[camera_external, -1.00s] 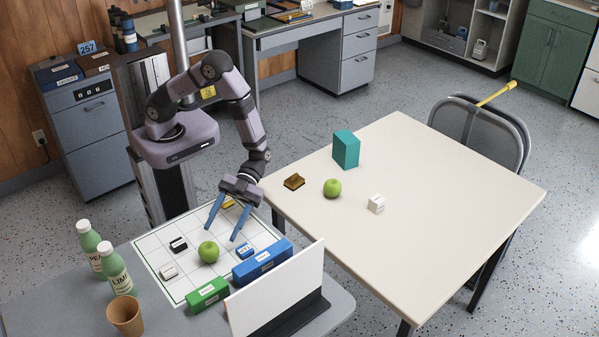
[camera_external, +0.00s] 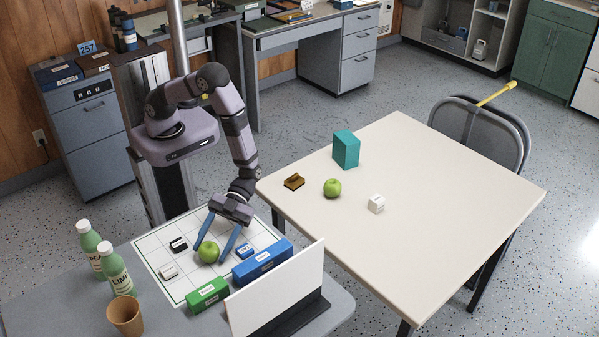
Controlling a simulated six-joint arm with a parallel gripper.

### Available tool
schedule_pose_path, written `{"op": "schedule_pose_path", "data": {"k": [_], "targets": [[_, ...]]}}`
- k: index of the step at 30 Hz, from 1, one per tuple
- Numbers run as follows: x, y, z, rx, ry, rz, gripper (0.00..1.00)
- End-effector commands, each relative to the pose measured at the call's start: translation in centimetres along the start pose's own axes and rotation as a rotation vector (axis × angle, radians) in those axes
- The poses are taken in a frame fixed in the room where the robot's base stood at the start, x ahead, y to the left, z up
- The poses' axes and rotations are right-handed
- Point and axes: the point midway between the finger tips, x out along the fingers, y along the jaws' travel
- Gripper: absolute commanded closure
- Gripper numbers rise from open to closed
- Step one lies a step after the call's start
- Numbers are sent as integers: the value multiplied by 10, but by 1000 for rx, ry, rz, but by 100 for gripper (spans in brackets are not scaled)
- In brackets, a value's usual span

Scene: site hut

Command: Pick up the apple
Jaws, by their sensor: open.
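A green apple (camera_external: 208,252) sits on the white gridded mat (camera_external: 151,246) on the grey table. My gripper (camera_external: 211,252) is open, with its blue fingers pointing down, one on each side of this apple. I cannot tell whether the fingers touch it. A second green apple (camera_external: 332,188) stands on the cream table (camera_external: 440,200) to the right, away from my gripper.
Around the apple on the mat are a black block (camera_external: 178,244), a white block (camera_external: 169,271) and a small blue block (camera_external: 245,251). A green box (camera_external: 207,294), a long blue box (camera_external: 262,262) and a white upright panel (camera_external: 280,290) stand in front. Bottles (camera_external: 117,270) and a cup (camera_external: 126,314) stand left.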

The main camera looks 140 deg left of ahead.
Motion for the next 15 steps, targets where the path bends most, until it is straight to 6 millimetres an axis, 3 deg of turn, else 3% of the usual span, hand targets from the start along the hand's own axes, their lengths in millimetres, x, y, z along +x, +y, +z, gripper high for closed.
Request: {"op": "schedule_pose_path", "data": {"k": [3, 8, 15], "targets": [[0, 0, 0, 0, 0, 0, 46], [0, 0, 0, 0, 0, 0, 81], [-1, 0, -1, 0, 1, 0, 81]]}}
